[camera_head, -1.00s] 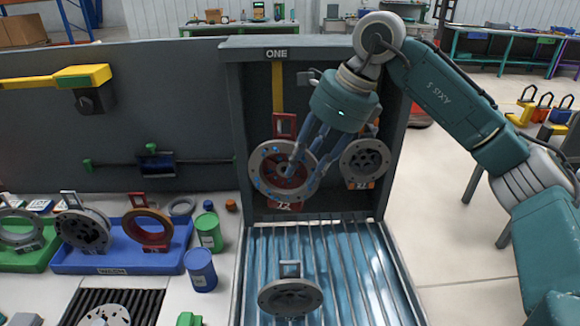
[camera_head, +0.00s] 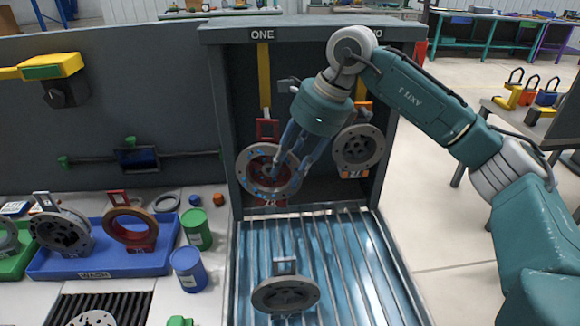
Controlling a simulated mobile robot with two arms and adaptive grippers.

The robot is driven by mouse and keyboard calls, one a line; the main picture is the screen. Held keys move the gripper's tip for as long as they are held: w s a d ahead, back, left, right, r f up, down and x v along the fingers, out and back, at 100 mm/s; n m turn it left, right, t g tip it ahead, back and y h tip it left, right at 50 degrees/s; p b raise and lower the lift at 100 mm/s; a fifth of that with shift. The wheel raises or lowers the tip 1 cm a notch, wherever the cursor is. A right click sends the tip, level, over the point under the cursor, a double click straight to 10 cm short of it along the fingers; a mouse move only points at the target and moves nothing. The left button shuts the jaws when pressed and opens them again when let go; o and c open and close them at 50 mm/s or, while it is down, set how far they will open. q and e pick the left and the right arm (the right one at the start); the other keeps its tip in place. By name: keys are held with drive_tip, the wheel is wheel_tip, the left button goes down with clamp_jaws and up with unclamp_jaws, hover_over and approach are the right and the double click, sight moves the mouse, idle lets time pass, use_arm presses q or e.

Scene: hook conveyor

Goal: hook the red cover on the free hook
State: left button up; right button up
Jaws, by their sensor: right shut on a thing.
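The red cover (camera_head: 251,165) is a grey-rimmed disc with a red centre, a red loop on top and a red tag below. It hangs upright inside the left part of the dark cabinet. My right gripper (camera_head: 283,168) is shut on its middle from the front. The yellow hook strip (camera_head: 264,75) under the label ONE comes down just above the red loop. I cannot tell whether the loop is on the hook; the hook tip does not show clearly. My left gripper is not in view.
Another grey cover (camera_head: 371,143) with an orange loop hangs close on the right, behind my arm. A grey cover (camera_head: 285,296) lies on the ribbed blue tray (camera_head: 345,250) below. A blue tray (camera_head: 110,262) with covers and two cans stand at left.

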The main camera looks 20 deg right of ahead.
drive_tip(key=shift+w+d+r, duration=0.1)
drive_tip(key=shift+w+r, duration=0.05)
drive_tip(key=shift+w, duration=0.35)
drive_tip(key=shift+w+d+p, duration=0.1)
drive_tip(key=shift+w+p, duration=0.2)
drive_tip(key=shift+w, duration=0.15)
drive_tip(key=shift+w+d+p, duration=0.25)
drive_tip(key=shift+w+p, duration=0.1)
drive_tip(key=shift+w, duration=0.5)
use_arm(q)
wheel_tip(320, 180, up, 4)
drive_tip(key=p, duration=0.2)
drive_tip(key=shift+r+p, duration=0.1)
drive_tip(key=shift+p, duration=0.25)
use_arm(e)
drive_tip(key=w+d+f, duration=0.2)
drive_tip(key=w, duration=0.4)
drive_tip(key=shift+w, duration=0.25)
